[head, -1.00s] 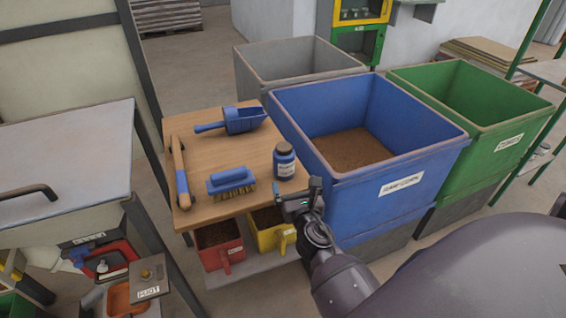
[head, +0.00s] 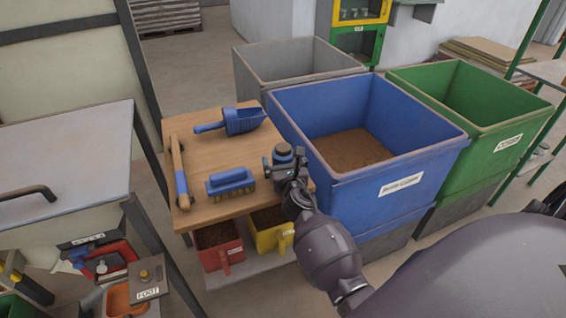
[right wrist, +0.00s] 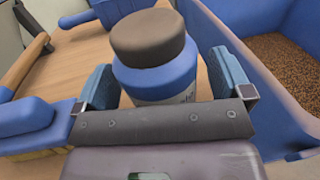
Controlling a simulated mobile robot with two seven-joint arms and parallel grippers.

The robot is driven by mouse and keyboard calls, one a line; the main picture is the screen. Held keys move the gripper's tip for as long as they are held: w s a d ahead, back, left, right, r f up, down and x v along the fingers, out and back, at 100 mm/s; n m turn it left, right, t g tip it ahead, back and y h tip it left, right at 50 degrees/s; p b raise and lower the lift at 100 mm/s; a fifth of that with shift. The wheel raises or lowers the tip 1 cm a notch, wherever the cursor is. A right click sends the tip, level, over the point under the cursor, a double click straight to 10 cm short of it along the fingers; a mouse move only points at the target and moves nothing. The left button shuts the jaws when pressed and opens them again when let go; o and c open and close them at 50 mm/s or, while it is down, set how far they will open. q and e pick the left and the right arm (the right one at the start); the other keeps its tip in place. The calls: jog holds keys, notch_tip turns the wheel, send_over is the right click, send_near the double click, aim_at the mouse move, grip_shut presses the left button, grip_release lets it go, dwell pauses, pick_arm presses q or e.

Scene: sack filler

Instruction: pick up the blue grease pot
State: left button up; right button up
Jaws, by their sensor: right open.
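The blue grease pot (head: 283,153) with a dark brown lid stands upright at the right side of the wooden table, partly hidden by my right gripper (head: 280,171). In the right wrist view the pot (right wrist: 158,77) stands between the two fingers of my right gripper (right wrist: 162,88). The gripper is open, with a gap showing between the pot and the left finger. The pot is close to the right finger; whether they touch I cannot tell. My left gripper is not in view.
On the wooden table (head: 206,157) lie a blue brush (head: 230,182), a blue scoop (head: 240,121) and a blue-and-wood tool (head: 180,170). A large blue bin (head: 375,185) stands right beside the table. Red (head: 220,255) and yellow (head: 270,235) containers sit below.

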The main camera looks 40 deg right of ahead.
jog(key=shift+w, duration=0.1)
jog(key=c, duration=1.2)
jog(key=shift+r, duration=0.1)
